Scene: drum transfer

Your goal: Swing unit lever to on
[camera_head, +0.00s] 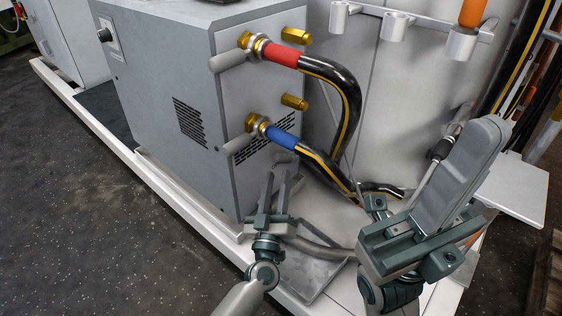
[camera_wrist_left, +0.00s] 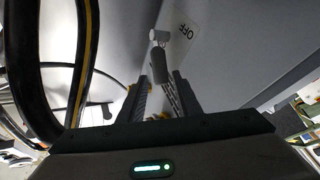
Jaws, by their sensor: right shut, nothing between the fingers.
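The grey unit (camera_head: 155,95) stands at the left of the head view. In the left wrist view a grey lever (camera_wrist_left: 160,50) sits on a pale panel beside an "OFF" label (camera_wrist_left: 186,31). My left gripper (camera_head: 279,178) is at the lower part of the unit's hose-side face. In the left wrist view its two fingers (camera_wrist_left: 160,90) are apart, with the lever's handle end seen between or just beyond their tips; contact cannot be told. My right gripper (camera_head: 488,135) is shut and empty, raised at the right.
A red-ended hose (camera_head: 283,54) and a blue-ended hose (camera_head: 282,137) leave the unit's face above my left gripper and curve down to the right. Grey valve handles (camera_head: 230,61) stick out there. A grey holder bar (camera_head: 395,22) is at the top right. Dark floor (camera_head: 80,200) lies free at the left.

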